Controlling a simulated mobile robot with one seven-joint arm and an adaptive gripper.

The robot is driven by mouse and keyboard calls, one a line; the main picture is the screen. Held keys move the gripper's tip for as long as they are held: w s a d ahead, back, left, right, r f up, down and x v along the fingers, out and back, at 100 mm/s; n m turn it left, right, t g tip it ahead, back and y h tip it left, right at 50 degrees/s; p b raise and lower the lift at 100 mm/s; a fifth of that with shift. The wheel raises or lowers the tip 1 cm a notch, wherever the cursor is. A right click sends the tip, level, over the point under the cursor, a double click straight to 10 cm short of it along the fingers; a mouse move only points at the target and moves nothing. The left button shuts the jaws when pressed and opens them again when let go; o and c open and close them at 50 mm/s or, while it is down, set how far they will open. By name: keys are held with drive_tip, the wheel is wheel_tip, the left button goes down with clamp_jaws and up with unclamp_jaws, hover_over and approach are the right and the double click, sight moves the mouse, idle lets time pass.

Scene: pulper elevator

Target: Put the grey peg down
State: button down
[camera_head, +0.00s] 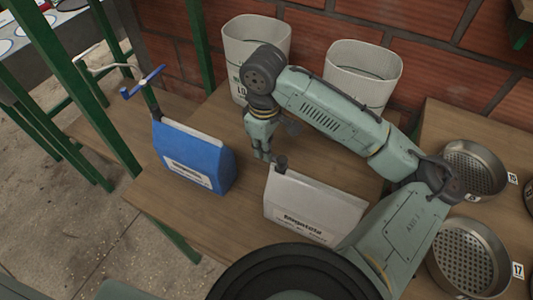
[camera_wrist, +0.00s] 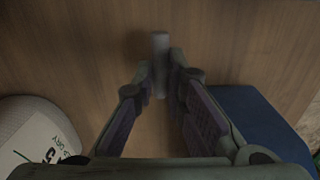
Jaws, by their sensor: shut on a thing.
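Part of the peg is hidden between the fingertips. Brown wood lies behind it; I cannot tell whether the peg touches the wood. In the head view, my gripper (camera_head: 264,155) points down over the wooden table (camera_head: 235,205), between the blue bag and the white bag. The peg cannot be made out clearly there.
The blue bag (camera_head: 194,160) stands left of my gripper, the white bag (camera_head: 313,208) in front and right. Two pale bins (camera_head: 255,45) (camera_head: 362,72) stand behind, against the brick wall. Round metal sieves (camera_head: 468,258) sit at the right. Bare wood shows between the bags.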

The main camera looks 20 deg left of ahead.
sight(265, 164)
drive_tip(key=shift+f, duration=2)
drive_tip(key=shift+f, duration=0.2)
drive_tip(key=c, duration=1.6)
unclamp_jaws()
drive_tip(key=shift+c, duration=0.2)
drive_tip(key=shift+r, duration=0.15)
